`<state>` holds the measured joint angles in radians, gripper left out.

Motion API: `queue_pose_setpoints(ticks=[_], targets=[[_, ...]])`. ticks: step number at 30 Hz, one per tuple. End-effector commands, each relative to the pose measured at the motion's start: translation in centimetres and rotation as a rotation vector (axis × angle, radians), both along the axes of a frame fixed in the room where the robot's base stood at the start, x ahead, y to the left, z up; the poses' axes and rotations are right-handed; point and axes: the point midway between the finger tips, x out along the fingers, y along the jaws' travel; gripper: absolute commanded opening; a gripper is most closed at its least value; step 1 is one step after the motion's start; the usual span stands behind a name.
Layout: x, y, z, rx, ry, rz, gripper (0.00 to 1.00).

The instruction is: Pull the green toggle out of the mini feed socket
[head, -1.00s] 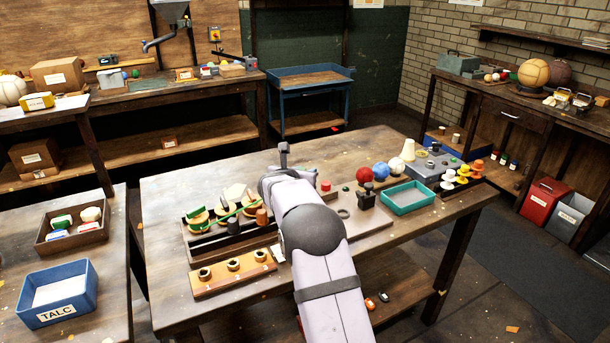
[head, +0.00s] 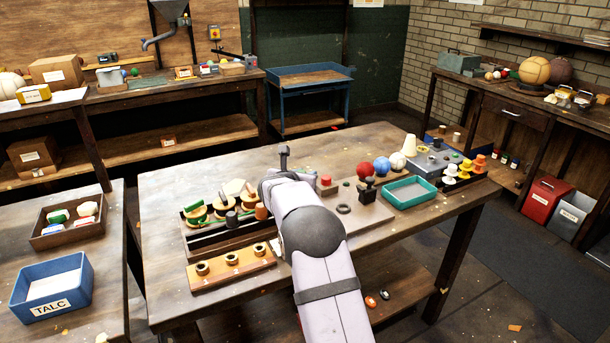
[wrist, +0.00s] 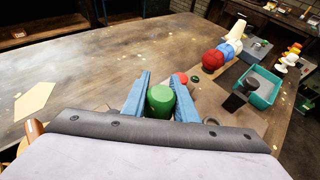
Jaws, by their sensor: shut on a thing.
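My gripper (wrist: 162,77) shows in the wrist view with its two blue fingers on either side of a green, round-topped piece, the green toggle (wrist: 160,101). The fingers are shut on it. Its lower end and whatever lies beneath it are hidden, so I cannot tell whether it sits in a socket or is free. In the head view my own arm covers the fingers and the toggle. I cannot make out the mini feed socket for certain in either view.
A red ball (head: 364,172), blue ball (head: 381,167) and teal tray (head: 410,192) stand right of my arm. A grey box (head: 432,163) is behind the tray. A wooden block with three dark rings (head: 232,266) lies at left. The table's back left is clear.

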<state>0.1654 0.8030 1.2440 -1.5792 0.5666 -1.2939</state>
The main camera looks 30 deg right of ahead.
Motion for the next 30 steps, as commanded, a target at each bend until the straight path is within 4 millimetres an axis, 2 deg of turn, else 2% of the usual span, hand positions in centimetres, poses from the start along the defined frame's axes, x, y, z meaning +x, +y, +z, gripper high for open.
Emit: queue_pose_setpoints(ticks=[13, 30], targets=[[0.0, 0.0, -1.5, 0.0, 0.0, 0.0, 0.06], [0.0, 0.0, -1.6, 0.0, 0.0, 0.0, 0.06]])
